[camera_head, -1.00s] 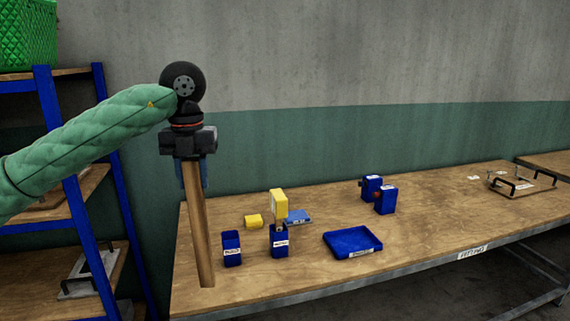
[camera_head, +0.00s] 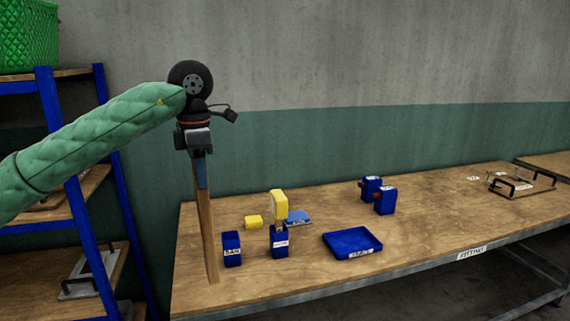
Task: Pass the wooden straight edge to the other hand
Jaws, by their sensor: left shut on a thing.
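My left gripper (camera_head: 198,150) is shut on the wooden straight edge (camera_head: 207,230), at its upper end. The straight edge is a long, narrow brown strip. It hangs down nearly upright, its lower end a little to the right of its top, in front of the table's left end. I cannot tell whether its lower end touches the table. A blue part (camera_head: 202,173) shows just below the jaws, against the strip. My right gripper is not in view.
A blue-framed shelf (camera_head: 95,235) stands at the left. The table's middle right is mostly clear.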

